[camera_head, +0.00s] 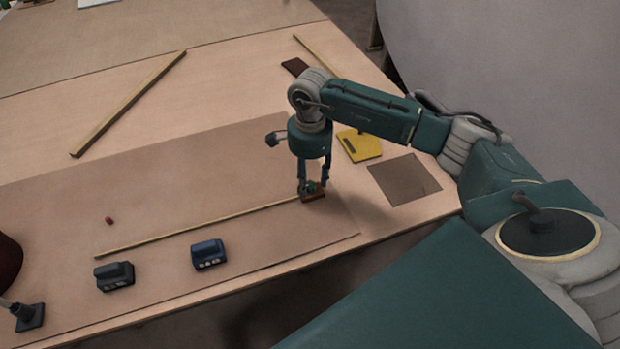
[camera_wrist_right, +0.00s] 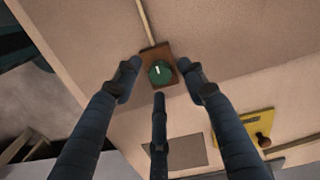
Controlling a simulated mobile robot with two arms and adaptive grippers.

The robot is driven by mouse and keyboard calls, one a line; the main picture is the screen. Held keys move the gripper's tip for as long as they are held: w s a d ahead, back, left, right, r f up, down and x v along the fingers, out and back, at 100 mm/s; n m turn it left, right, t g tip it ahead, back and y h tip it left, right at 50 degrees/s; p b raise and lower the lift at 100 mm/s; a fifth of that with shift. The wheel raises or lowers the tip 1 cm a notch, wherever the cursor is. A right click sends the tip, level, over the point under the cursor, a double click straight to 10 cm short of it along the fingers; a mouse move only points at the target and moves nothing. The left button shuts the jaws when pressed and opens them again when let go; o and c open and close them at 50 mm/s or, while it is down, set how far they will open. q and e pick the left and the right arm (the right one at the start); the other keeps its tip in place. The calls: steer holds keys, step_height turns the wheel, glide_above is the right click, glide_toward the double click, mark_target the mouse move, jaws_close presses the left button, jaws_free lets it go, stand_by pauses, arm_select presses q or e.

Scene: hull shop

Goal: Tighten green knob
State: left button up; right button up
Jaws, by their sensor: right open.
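The green knob (camera_head: 310,187) sits on a small brown block at the right end of a long thin wooden strip (camera_head: 210,229) on the table. In the right wrist view the green knob (camera_wrist_right: 160,72) shows a white mark on its top, and the brown block (camera_wrist_right: 152,52) lies beneath it. My right gripper (camera_head: 313,180) points down over the knob, its fingers on either side. In the right wrist view the fingers of my right gripper (camera_wrist_right: 160,82) are spread and look apart from the knob. My left gripper is not in view.
A yellow piece (camera_head: 360,144) and a flat brown square (camera_head: 404,180) lie right of the knob. A blue block (camera_head: 208,254), a dark grey block (camera_head: 114,275) and a small red piece (camera_head: 109,220) lie left. A wooden stick (camera_head: 128,104) lies farther back.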

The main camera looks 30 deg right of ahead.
steer(key=shift+f, duration=0.55)
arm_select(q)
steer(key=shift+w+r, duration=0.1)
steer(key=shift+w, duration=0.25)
arm_select(e)
steer(key=shift+c, duration=0.3)
jaws_close()
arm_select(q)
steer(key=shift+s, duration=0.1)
